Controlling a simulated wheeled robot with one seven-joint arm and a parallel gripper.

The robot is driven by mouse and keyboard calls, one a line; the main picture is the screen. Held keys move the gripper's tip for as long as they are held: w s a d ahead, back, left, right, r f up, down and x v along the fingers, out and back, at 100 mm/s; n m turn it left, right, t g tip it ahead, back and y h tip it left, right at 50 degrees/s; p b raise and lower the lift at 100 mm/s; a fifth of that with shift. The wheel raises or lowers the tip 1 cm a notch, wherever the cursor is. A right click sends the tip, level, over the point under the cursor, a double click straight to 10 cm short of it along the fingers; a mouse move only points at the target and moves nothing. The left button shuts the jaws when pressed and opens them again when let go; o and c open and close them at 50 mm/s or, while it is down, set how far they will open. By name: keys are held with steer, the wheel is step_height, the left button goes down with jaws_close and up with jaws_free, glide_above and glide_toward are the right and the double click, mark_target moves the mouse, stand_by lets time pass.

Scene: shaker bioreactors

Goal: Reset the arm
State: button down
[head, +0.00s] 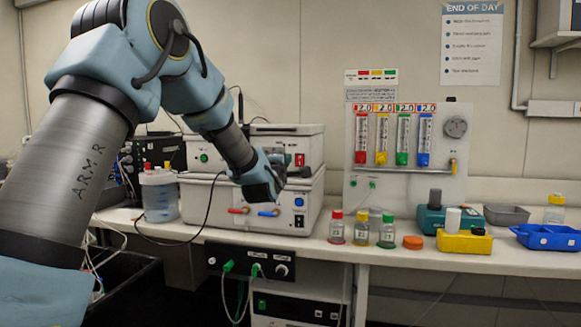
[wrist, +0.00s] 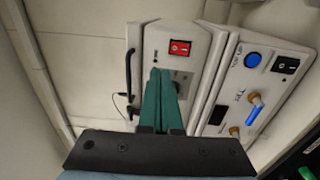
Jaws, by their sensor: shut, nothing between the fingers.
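My arm reaches in from the left in the head view, bent at the elbow, with its end in front of the stacked white bioreactor units (head: 310,150). My gripper (head: 300,172) is near the front right of the upper unit. In the wrist view, my gripper (wrist: 158,75) shows as two green fingers closed together with nothing between them. The fingertips are near the upper unit's panel with the red switch (wrist: 180,48). I cannot tell whether they touch the panel.
Three small bottles (head: 361,229) with coloured caps stand right of the units. Behind is a panel of coloured flow meters (head: 392,138). A yellow holder (head: 464,243) and a blue tray (head: 549,237) sit further right. A clear jar (head: 160,198) stands left.

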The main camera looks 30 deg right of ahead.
steer(key=shift+s+a, duration=0.4)
steer(key=shift+s, duration=0.1)
steer(key=a+f+m+g+y, duration=0.35)
steer(key=a+f, duration=0.45)
steer(key=a, duration=0.5)
steer(key=a+f+m+g+y, duration=0.25)
steer(key=a+f+y, duration=0.35)
steer(key=a, duration=0.6)
steer(key=s+a+f+m+g+y, duration=0.1)
steer(key=s+a+f, duration=0.4)
steer(key=s+a, duration=0.5)
steer(key=s+a+f+m+g+y, duration=0.2)
steer(key=s+a+f+g, duration=0.3)
steer(key=s+a, duration=0.6)
steer(key=shift+a+m+g, duration=0.3)
steer(key=shift+a+m, duration=0.3)
steer(key=shift+m, duration=0.2)
